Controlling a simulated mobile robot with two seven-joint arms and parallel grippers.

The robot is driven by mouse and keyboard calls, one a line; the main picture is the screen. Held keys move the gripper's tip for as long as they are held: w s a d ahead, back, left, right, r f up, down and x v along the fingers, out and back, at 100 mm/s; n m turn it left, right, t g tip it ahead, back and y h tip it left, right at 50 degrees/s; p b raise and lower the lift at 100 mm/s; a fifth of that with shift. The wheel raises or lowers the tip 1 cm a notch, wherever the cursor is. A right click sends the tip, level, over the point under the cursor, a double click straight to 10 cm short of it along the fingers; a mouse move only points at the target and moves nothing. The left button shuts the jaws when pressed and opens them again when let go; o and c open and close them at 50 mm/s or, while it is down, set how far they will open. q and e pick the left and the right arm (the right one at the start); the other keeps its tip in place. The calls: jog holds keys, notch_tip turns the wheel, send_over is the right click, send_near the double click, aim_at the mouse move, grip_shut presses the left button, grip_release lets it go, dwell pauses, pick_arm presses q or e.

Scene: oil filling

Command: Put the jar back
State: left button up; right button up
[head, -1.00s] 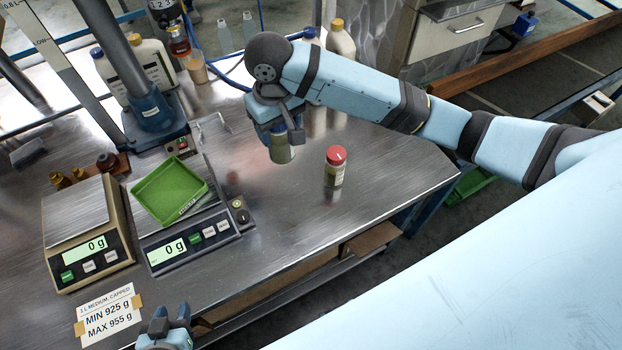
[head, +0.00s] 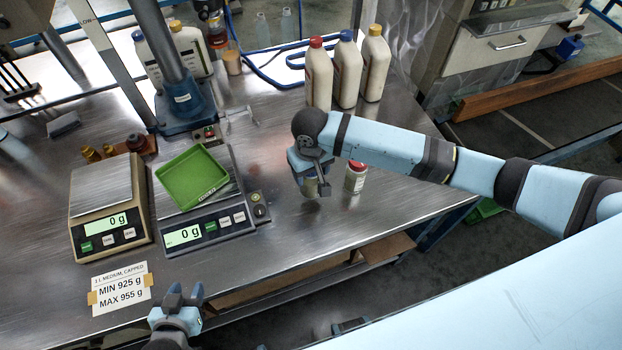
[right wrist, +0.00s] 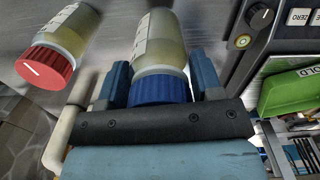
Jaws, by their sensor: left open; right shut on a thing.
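My right gripper (head: 314,172) is shut on a jar with a blue cap. The jar (head: 311,188) hangs upright from it, at or just above the bench; I cannot tell if it touches. In the right wrist view the blue-capped jar (right wrist: 160,60) sits between the two fingers, with pale yellowish contents. A red-capped jar (head: 355,180) stands on the bench just right of the held one, partly behind my right arm. It also shows in the right wrist view (right wrist: 58,50), apart from the fingers. My left gripper (head: 184,296) is open and empty at the bench's front edge.
Two scales stand at left, one bare (head: 102,190), one bearing a green tray (head: 192,177). A blue press stand (head: 185,98) is behind them. Several bottles, including a red-capped one (head: 319,75), stand at the back. The metal bench (head: 270,245) is clear in front of the jars.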

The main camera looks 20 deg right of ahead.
jog(key=shift+f, duration=2.3)
jog(key=shift+f, duration=0.1)
jog(key=o, duration=1.4)
notch_tip(320, 180, up, 12)
jog(key=shift+r, duration=0.1)
jog(key=shift+a, duration=0.1)
